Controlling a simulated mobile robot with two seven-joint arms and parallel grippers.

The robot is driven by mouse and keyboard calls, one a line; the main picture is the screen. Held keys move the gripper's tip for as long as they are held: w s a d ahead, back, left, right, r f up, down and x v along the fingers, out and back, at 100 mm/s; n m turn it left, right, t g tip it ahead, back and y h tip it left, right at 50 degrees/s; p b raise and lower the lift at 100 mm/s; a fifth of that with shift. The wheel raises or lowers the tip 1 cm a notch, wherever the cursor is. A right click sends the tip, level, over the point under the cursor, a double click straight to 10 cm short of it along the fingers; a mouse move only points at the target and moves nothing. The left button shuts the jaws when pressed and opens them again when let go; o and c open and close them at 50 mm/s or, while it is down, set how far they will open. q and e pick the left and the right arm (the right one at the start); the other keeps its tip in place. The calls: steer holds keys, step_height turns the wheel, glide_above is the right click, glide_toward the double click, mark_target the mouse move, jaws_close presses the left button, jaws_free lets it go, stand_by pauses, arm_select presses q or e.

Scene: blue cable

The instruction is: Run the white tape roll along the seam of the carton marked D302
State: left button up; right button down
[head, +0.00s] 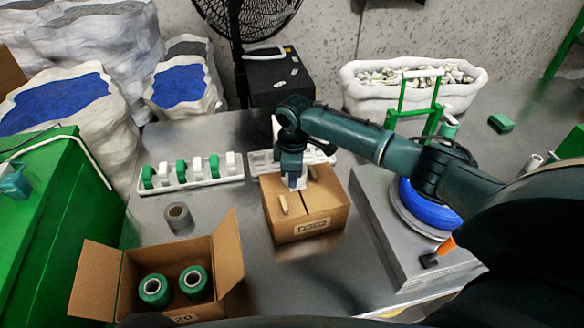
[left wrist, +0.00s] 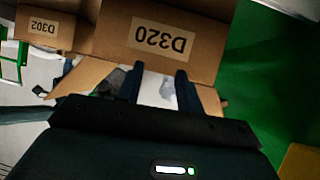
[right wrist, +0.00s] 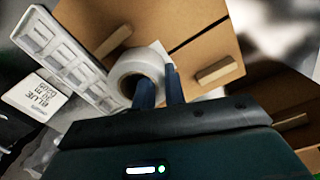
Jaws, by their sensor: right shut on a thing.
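The closed D302 carton (head: 325,201) stands on the table, a dark seam across its top. Its D302 label shows in the left wrist view (left wrist: 43,27). My right gripper (head: 293,183) is over the carton top, shut on the white tape roll (right wrist: 150,60). In the right wrist view the roll is beside the seam line; I cannot tell whether it touches the cardboard. Much of the roll is hidden by the gripper in the head view. My left gripper (left wrist: 158,85) is open and empty, its fingers apart near the open D320 carton (left wrist: 205,25).
The open carton (head: 228,250) holds two green rolls, with a grey roll (head: 178,216) behind it. A white rack (head: 192,182) of green and white spools lies left of the D302 carton. A grey platform (head: 390,235) stands right. Small wooden blocks (right wrist: 218,70) sit on the carton.

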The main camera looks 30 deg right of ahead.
mark_target(304, 213)
steer(key=shift+s, duration=0.15)
steer(key=shift+s+a+r+p, duration=0.1)
steer(key=shift+s+a+p, duration=0.05)
steer(key=shift+s+p, duration=0.8)
steer(key=shift+s+a+r+p, duration=0.15)
steer(key=shift+s+p, duration=0.5)
steer(key=shift+p, duration=0.6)
steer(key=shift+s+a+f+p, duration=0.15)
steer(key=shift+s+f+p, duration=0.05)
steer(key=shift+s+p, duration=0.75)
steer(key=shift+s+a+f, duration=0.1)
steer(key=shift+s+f, duration=0.05)
steer(key=shift+s, duration=0.25)
steer(key=shift+s+a+f, duration=0.1)
steer(key=shift+s+a, duration=0.05)
steer(key=shift+s, duration=0.5)
steer(key=shift+s+a, duration=0.1)
steer(key=shift+s, duration=0.55)
steer(key=shift+s+a, duration=0.2)
steer(key=shift+s, duration=0.95)
steer(key=shift+r, duration=0.2)
